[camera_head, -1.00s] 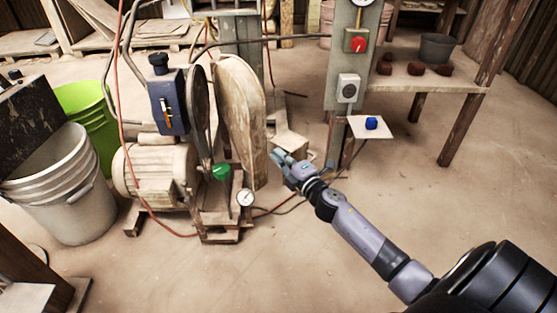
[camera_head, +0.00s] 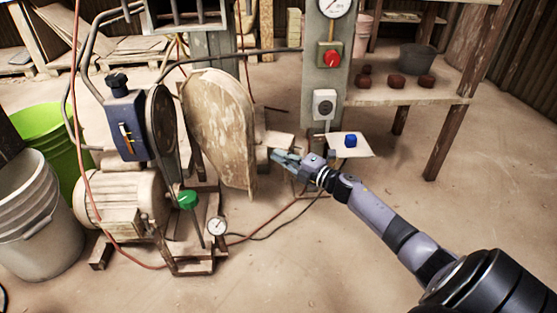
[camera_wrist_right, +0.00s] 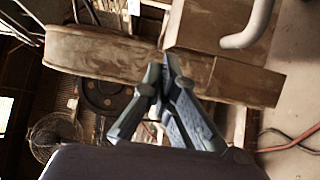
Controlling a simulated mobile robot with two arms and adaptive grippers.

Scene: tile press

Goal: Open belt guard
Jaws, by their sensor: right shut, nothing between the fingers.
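The belt guard (camera_head: 222,125) is a tall, rounded, worn tan cover standing upright beside the motor and flywheel. In the right wrist view the guard (camera_wrist_right: 110,55) lies across the upper middle as a long brown rusty shape. My right gripper (camera_head: 277,156) is at the right side of the guard, near its lower right edge. In the right wrist view the gripper (camera_wrist_right: 168,62) has its fingertips together, empty, in front of the guard's edge; I cannot tell if they touch it. A dark pulley (camera_wrist_right: 105,92) shows past the guard. My left gripper is not in view.
A post with a red button (camera_head: 331,58) and a small plate with a blue knob (camera_head: 350,140) are close to my right arm.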

